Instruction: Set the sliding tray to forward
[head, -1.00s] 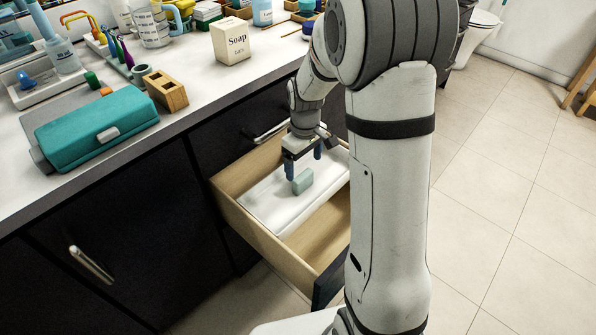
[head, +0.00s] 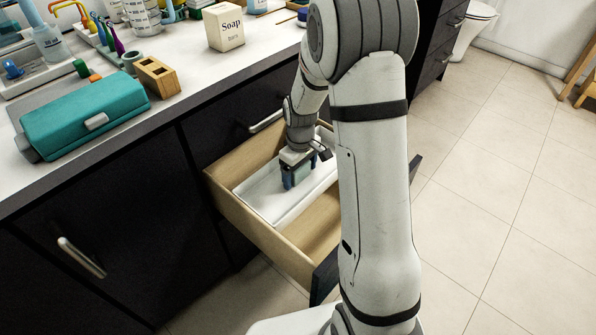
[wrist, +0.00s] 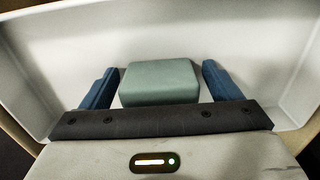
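The sliding tray (head: 262,208) is a shallow white tray inside the open wooden drawer. It sits towards the cabinet side, with bare drawer floor between it and the drawer front. A grey-green block (wrist: 160,82) stands up from the tray's floor; I cannot tell whether it is fixed to it. My gripper (head: 297,182) is down inside the tray, pointing downward. In the wrist view its blue fingers (wrist: 160,70) stand open on either side of the block, with a narrow gap on each side. In the head view the fingers mostly hide the block.
The open drawer (head: 240,207) has wooden side walls and a dark front (head: 324,278). Above it is the countertop (head: 200,105), with a teal case (head: 85,118), a wooden holder (head: 157,76) and a soap box (head: 224,28). A cabinet handle (head: 80,258) juts out at left.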

